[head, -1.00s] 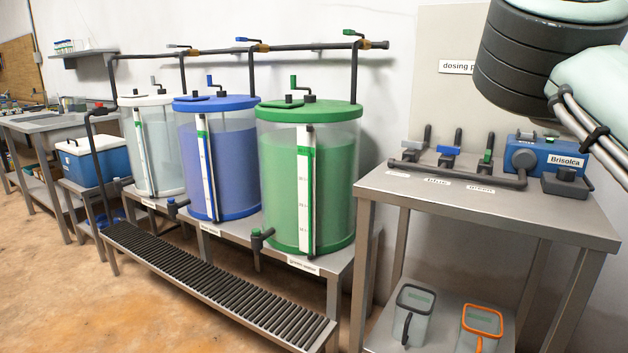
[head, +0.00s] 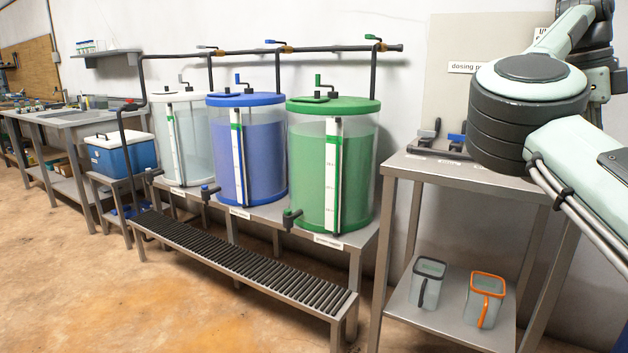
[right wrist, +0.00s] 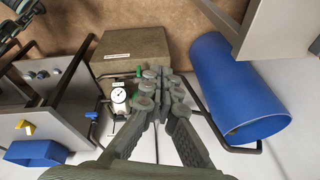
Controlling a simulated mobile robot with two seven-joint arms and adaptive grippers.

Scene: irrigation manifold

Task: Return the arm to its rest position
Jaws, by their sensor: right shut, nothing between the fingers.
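My right arm (head: 530,100) fills the right of the head view, bent in front of the dosing table; its gripper is out of that view. In the right wrist view my right gripper (right wrist: 158,88) is shut, fingertips together, with nothing between them. Behind the fingers are a tan block (right wrist: 133,50) and a small round gauge (right wrist: 119,95); I cannot tell whether the fingers touch anything. My left gripper shows in neither view.
A steel table (head: 455,172) stands under my arm, with grey-rimmed (head: 428,284) and orange-rimmed (head: 484,300) jugs on its lower shelf. Green (head: 333,165), blue (head: 246,150) and clear (head: 183,138) tanks stand left. A blue cylinder (right wrist: 238,90) lies right of the gripper. The floor (head: 150,300) at front left is clear.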

